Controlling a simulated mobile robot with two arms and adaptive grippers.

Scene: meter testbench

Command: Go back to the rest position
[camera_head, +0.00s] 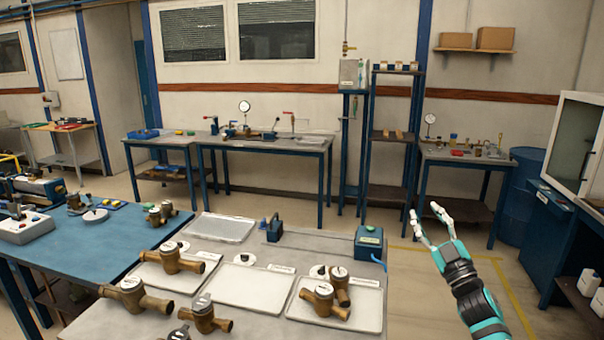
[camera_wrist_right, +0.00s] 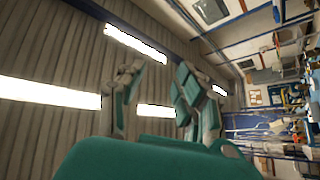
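My right gripper (camera_head: 424,211) is raised at the right of the head view, beside the right edge of the grey table (camera_head: 235,294). Its two fingers are spread apart with nothing between them. In the right wrist view the fingers (camera_wrist_right: 157,72) are also apart and empty, with the ceiling and its bright lights behind them. My left gripper does not show in either view.
A blue-topped bench (camera_head: 95,240) is at left. A dark cabinet (camera_head: 565,240) stands at right. Open floor lies around my right gripper.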

